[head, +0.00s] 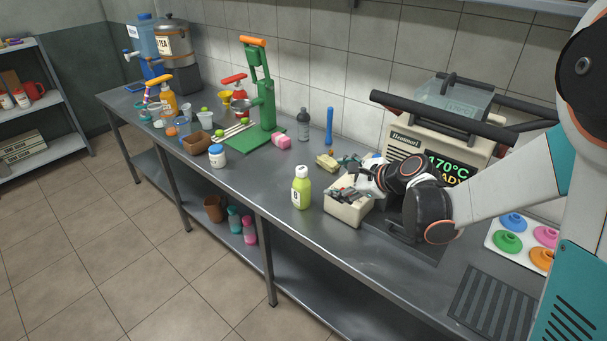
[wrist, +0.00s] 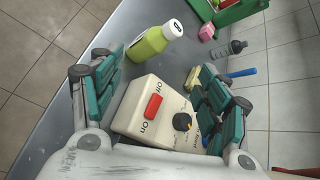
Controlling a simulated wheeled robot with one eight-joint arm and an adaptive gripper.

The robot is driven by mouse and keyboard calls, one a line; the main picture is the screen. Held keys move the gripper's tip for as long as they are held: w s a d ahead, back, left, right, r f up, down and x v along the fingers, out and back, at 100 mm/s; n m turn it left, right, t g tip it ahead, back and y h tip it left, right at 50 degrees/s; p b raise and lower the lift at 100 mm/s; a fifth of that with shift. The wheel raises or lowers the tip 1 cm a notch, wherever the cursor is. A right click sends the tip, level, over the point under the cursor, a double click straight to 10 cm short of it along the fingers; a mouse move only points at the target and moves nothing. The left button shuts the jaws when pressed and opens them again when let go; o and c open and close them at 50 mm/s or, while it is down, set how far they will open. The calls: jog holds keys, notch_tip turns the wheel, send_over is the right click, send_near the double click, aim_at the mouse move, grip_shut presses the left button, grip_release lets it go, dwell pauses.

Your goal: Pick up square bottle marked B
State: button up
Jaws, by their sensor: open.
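The square bottle marked B (head: 301,190) stands upright near the front edge of the metal counter. It has yellow-green contents, a white cap and a white label with a B. In the wrist view the bottle (wrist: 150,44) lies beyond the fingertips, toward the upper left, with its cap toward the upper right. My gripper (head: 352,178) is to the right of the bottle, above a cream switch box, and apart from the bottle. In the wrist view my gripper (wrist: 162,80) has its teal fingers spread wide with nothing between the pads.
The cream box (head: 347,209) with a red switch (wrist: 154,106) and black knob is under my gripper. A yellow block (head: 327,161), blue stick (head: 329,126) and grey bottle (head: 304,124) stand behind. Counter around the bottle is clear.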

aim_at(307, 185)
jog(key=w+a+f+m, duration=0.2)
jog(key=w+f, duration=0.1)
jog(key=f, duration=0.1)
jog(key=w+a+f+m+y+b, duration=0.1)
jog(key=w+a+f+m, duration=0.1)
jog(key=w+a+f, duration=0.1)
jog(key=w+a+f+m+t+y+b, duration=0.1)
jog(key=w+a+f+m, duration=0.1)
jog(key=w+f, duration=0.2)
jog(key=shift+w+a+f+m, duration=0.3)
jog(key=shift+f, duration=0.1)
jog(key=shift+b+x, duration=1)
jog(key=shift+x, duration=1.7)
jog(key=shift+s+r, duration=0.15)
jog(key=shift+r, duration=0.05)
jog(key=shift+c, duration=0.3)
jog(key=c, duration=1.3)
